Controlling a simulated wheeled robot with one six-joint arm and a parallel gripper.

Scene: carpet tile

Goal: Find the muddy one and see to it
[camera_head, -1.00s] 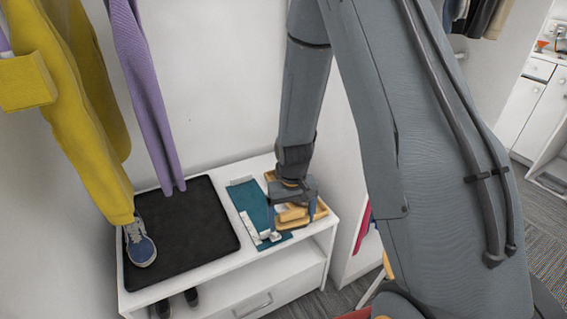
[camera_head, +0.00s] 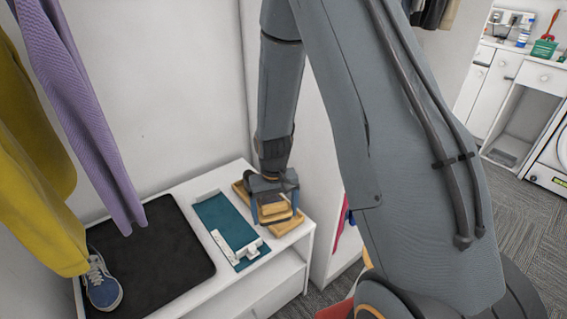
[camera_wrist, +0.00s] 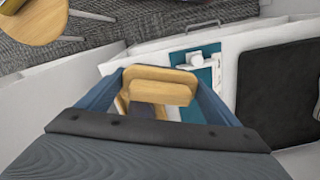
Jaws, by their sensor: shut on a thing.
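My gripper (camera_head: 276,211) is shut on a wooden brush-like block (camera_head: 273,205), just above a shallow wooden tray (camera_head: 289,228) at the bench's right end. In the wrist view the block (camera_wrist: 160,84) sits between the two fingers; its underside is hidden. A blue shoe with pale laces (camera_head: 103,285) stands on the black mat (camera_head: 165,250), at the left of the bench. I cannot make out mud on it from here.
The white bench (camera_head: 190,307) stands against the wall. A teal board with a white clip piece (camera_head: 225,222) lies between mat and tray. Purple (camera_head: 85,110) and yellow (camera_head: 35,190) garments hang over the left side. A round wooden stool (camera_wrist: 32,20) shows in the wrist view.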

